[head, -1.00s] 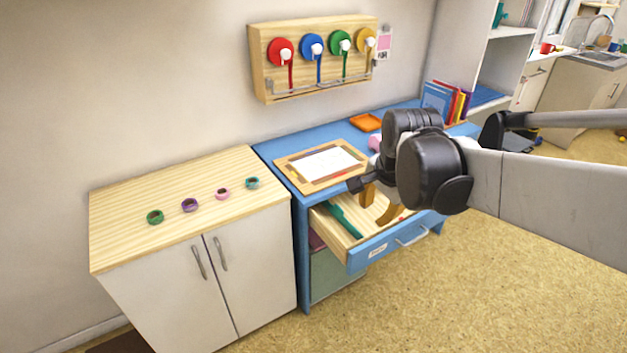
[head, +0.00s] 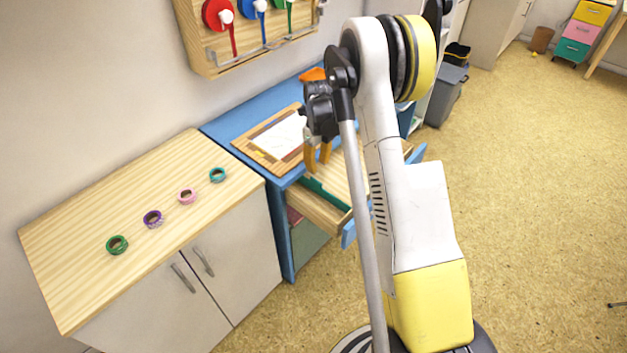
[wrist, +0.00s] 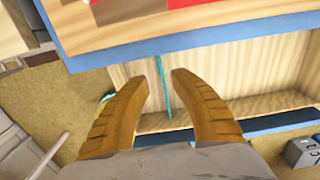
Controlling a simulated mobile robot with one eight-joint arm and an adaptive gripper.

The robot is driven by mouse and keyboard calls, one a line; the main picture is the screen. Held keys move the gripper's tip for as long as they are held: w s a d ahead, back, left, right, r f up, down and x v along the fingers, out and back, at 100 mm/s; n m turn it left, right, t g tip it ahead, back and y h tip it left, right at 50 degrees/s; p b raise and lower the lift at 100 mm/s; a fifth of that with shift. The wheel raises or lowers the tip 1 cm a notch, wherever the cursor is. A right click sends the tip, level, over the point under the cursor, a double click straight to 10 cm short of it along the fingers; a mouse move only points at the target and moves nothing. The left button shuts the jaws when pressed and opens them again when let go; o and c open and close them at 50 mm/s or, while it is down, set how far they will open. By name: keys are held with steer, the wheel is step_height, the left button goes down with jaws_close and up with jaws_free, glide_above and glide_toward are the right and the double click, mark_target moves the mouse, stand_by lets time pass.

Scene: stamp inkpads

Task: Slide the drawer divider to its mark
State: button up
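The open wooden drawer (head: 319,208) of the blue desk holds a thin teal-green divider (head: 327,194) near its left side. In the wrist view the divider (wrist: 163,86) runs as a thin upright strip inside the drawer (wrist: 235,75). My gripper (head: 318,158) is above the drawer, near the desk edge. In the wrist view my gripper (wrist: 160,80) has its two orange-brown fingers spread apart, with the divider showing in the gap between them. I cannot tell how high the fingertips are above it. No mark for the divider can be made out.
A framed white sheet (head: 283,137) lies on the blue desktop (head: 232,126) beside the drawer. A wooden cabinet top (head: 120,205) at left carries several tape rings. A wall rack (head: 205,50) with coloured rolls hangs above. My arm hides the drawer's right part.

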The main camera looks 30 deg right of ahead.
mark_target(317, 181)
step_height(317, 181, down, 8)
steer(key=b, duration=0.3)
steer(key=shift+f, duration=0.25)
steer(key=shift+c, duration=0.4)
jaws_close()
